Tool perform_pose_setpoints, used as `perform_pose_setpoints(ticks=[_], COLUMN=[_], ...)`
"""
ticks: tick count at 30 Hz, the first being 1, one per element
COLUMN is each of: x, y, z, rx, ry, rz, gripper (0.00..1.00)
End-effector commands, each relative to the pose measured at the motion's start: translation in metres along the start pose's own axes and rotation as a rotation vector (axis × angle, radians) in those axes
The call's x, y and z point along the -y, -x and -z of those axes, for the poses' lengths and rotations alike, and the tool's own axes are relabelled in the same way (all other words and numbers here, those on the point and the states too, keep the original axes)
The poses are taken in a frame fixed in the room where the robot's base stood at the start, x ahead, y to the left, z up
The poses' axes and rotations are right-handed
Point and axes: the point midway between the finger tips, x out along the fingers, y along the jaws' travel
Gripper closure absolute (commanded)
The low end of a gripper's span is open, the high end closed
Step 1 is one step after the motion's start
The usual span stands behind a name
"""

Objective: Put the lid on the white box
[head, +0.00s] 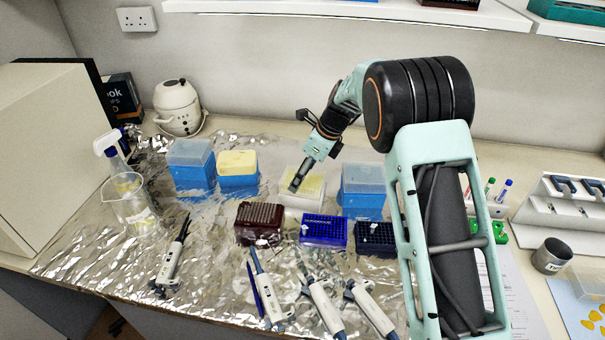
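The white box (299,201) stands on the foil in the middle of the bench, with a pale yellow top. My gripper (294,187) points down at the top of this box, over its left part. The fingers show as one narrow dark shape, so I cannot tell whether they are open or shut, or whether they touch the box. I cannot make out a separate loose lid. Any clear lid at the fingers or on the box is too small to tell.
Blue boxes with pale lids stand left (192,177) and right (362,203); a blue box with a yellow top (238,181) is between. Dark red (258,235) and blue (322,240) racks and several pipettes (323,305) lie in front. A beaker (131,205) is at left.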

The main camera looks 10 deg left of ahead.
Motion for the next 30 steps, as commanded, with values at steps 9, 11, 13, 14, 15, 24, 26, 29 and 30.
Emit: perform_pose_setpoints(ticks=[9, 11, 13, 14, 15, 24, 26, 29, 30], x=[0.0004, 0.0004, 0.0004, 0.0004, 0.0004, 0.0003, 0.0003, 0.0003, 0.0005], y=[-0.0004, -0.0010, -0.0012, -0.0012, -0.0012, -0.0013, -0.0013, -0.0007, 0.0007], z=[0.0001, 0.0003, 0.0004, 0.0004, 0.0004, 0.0004, 0.0004, 0.0005, 0.0004], rx=[0.000, 0.000, 0.000, 0.000, 0.000, 0.000, 0.000, 0.000, 0.000], ry=[0.000, 0.000, 0.000, 0.000, 0.000, 0.000, 0.000, 0.000, 0.000], rz=[0.001, 0.001, 0.001, 0.001, 0.001, 0.001, 0.001, 0.001, 0.001], gripper=[0.53, 0.53, 0.53, 0.53, 0.35, 0.16, 0.16, 0.16, 0.16])
